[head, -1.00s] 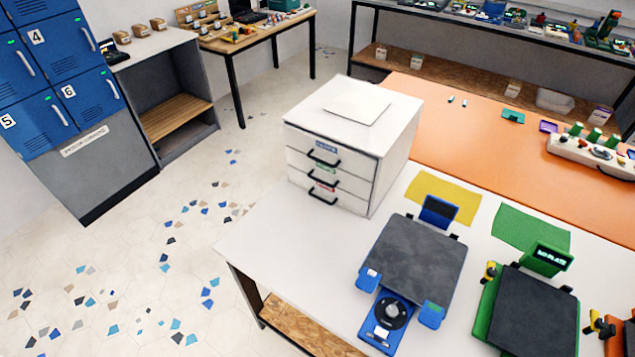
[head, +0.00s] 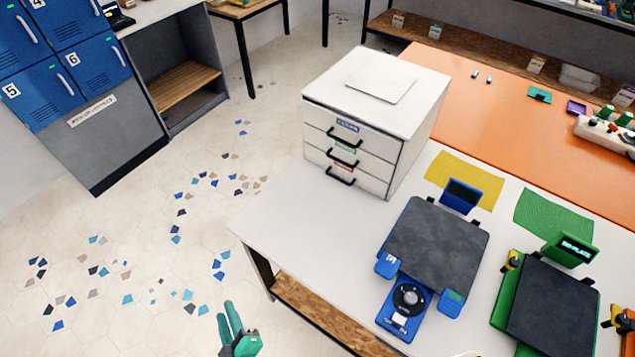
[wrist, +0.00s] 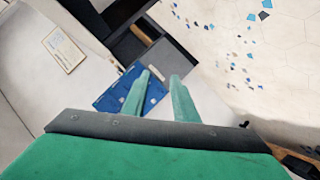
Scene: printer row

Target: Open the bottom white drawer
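The white drawer cabinet (head: 410,115) stands on the white table, with three drawers stacked on its front, each with a black bar handle. The bottom white drawer (head: 318,167) is shut, and its black handle (head: 340,182) and a small red label show. My gripper (head: 226,310) is green and low in the head view, left of the table's front edge and well apart from the cabinet. In the wrist view my gripper (wrist: 162,76) has its two fingers apart with nothing between them. The drawer handles cannot be made out in the wrist view.
Blue and green printers (head: 436,240) stand on the white table (head: 290,225) right of the cabinet. An orange table (head: 500,120) lies behind. Blue numbered lockers (head: 60,75) stand at the far left. The speckled floor between lockers and table is clear.

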